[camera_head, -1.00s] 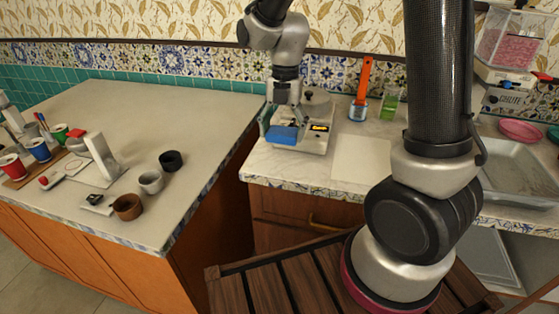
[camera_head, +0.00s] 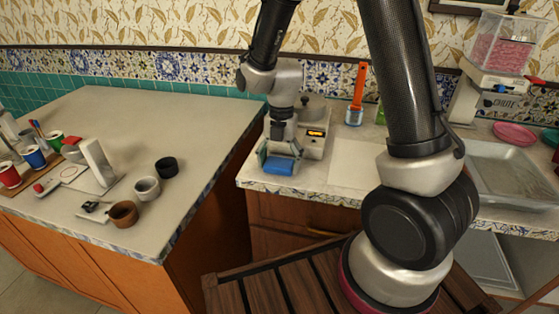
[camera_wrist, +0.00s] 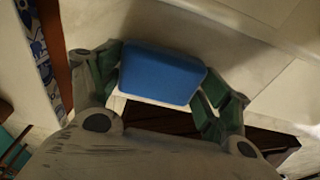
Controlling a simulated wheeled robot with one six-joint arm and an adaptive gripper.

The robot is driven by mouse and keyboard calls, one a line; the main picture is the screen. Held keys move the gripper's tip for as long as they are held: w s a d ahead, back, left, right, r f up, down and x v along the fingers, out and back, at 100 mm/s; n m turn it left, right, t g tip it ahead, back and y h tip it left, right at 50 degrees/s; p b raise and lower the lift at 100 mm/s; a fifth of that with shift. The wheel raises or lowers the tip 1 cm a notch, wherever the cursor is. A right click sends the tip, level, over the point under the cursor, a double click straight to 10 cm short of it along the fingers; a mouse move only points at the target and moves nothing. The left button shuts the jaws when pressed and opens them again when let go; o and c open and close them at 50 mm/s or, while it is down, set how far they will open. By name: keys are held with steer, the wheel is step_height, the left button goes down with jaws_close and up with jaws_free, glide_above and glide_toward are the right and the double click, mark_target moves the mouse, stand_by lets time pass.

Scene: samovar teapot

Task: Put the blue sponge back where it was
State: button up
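The blue sponge (camera_head: 281,166) is between the fingers of my gripper (camera_head: 279,160), near the front left corner of the right-hand counter. In the wrist view the sponge (camera_wrist: 162,75) fills the space between the green finger pads of my gripper (camera_wrist: 160,88), with a pad against each end. I cannot tell whether the sponge touches the counter or hangs just above it.
A scale-like device (camera_head: 314,137) with a lit orange display stands behind my gripper. An orange-handled brush (camera_head: 356,95) stands further right. A pale flat sheet (camera_head: 356,168) lies on the counter, with a metal sink (camera_head: 510,175) beyond. Cups and bowls stand on the left counter (camera_head: 190,115).

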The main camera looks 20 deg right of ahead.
mark_target(280, 159)
steer(key=shift+o, duration=1.3)
steer(key=s+d+r+m+t, duration=0.1)
steer(key=d+r+m, duration=0.15)
steer(key=r, duration=0.65)
steer(key=s+d+r+m, duration=0.15)
steer(key=r+m, duration=0.25)
steer(key=r, duration=0.4)
steer(key=s+d+r+m+t, duration=0.2)
steer(key=s+d+m, duration=0.3)
steer(key=s+m, duration=0.3)
steer(key=s+d+r+m+t, duration=0.2)
steer(key=s+d+r+m, duration=0.3)
steer(key=m, duration=0.9)
steer(key=s, duration=0.2)
steer(key=shift+s+d+m+t+h, duration=0.3)
steer(key=shift+s+d+m+h, duration=0.05)
steer(key=shift+d+h, duration=0.05)
